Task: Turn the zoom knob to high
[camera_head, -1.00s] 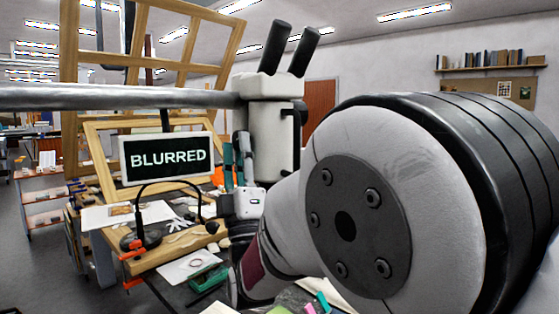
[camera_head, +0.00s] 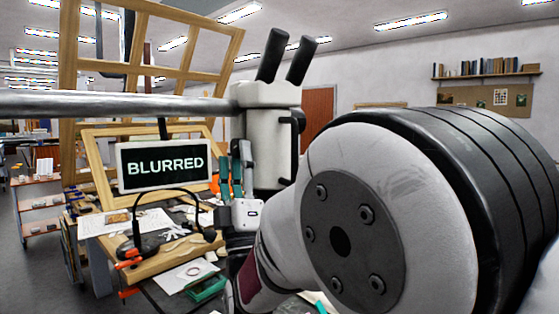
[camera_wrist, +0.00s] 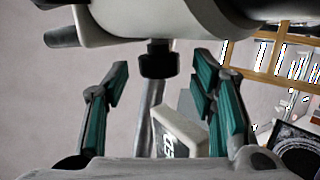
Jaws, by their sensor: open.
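The white microscope (camera_head: 270,135) has two black eyepieces and hangs from a grey horizontal bar. Its white body also shows at the top of the wrist view (camera_wrist: 150,18). A black knob (camera_wrist: 158,62) sticks out below it there; I see no markings on it. My gripper (camera_wrist: 160,78) is open, with one teal-padded finger on each side of the knob and a gap on both sides. In the head view my gripper (camera_head: 235,160) is at the left side of the microscope, and the knob cannot be made out. A display (camera_head: 163,163) reads BLURRED.
A workbench below holds papers (camera_head: 185,275), a green tray (camera_head: 207,287) and a cabled black-and-orange item (camera_head: 138,248). Wooden frames (camera_head: 95,160) stand behind the display. My own arm covers the right of the head view.

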